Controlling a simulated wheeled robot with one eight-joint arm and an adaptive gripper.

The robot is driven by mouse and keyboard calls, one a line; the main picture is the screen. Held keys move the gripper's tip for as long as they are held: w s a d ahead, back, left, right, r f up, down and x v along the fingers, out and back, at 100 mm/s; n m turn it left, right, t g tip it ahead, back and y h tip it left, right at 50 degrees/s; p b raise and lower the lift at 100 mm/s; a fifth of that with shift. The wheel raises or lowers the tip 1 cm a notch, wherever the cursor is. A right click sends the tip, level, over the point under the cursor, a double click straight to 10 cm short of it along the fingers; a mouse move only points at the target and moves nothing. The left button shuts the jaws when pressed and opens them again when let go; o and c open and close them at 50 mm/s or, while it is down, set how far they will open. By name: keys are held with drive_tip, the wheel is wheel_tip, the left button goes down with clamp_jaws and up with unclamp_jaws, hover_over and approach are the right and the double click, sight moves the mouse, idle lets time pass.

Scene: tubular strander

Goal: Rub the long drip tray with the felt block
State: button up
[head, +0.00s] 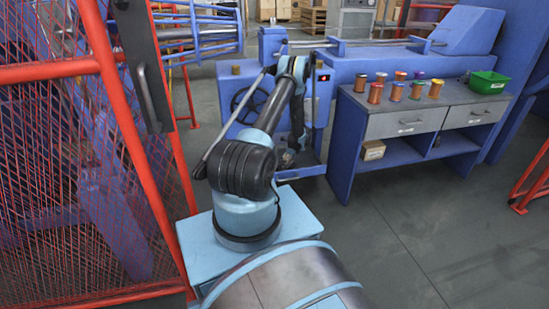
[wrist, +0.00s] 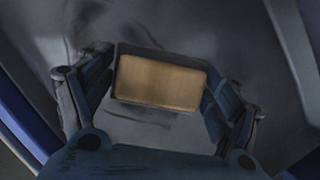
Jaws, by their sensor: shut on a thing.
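My gripper (wrist: 162,88) is shut on a tan block with a dark grey edge, the felt block (wrist: 158,80), held between its two fingers. Below the block is a grey, smudged surface, which looks like the long drip tray (wrist: 215,38); paler raised edges run along its sides. I cannot tell whether the block touches it. In the head view my gripper (head: 288,158) is low beside the blue machine, partly hidden by my arm. The block cannot be made out there, and the tray is mostly hidden.
A blue workbench (head: 435,107) with grey drawers stands right of my arm. It holds several copper and coloured spools (head: 396,91) and a green bin (head: 488,82). A small box (head: 373,150) sits on its shelf. A red mesh guard (head: 70,180) is at left.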

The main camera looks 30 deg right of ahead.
drive_tip(key=shift+s+d, duration=0.15)
drive_tip(key=shift+d, duration=0.55)
drive_tip(key=shift+s+d, duration=0.15)
drive_tip(key=shift+d, duration=0.55)
drive_tip(key=shift+w+a, duration=0.45)
drive_tip(key=shift+a, duration=1.65)
drive_tip(key=shift+w+a, duration=0.45)
drive_tip(key=shift+a, duration=1.6)
drive_tip(key=shift+w+a, duration=0.45)
drive_tip(key=shift+a, duration=1.65)
wheel_tip(320, 180, up, 8)
drive_tip(key=shift+d, duration=0.1)
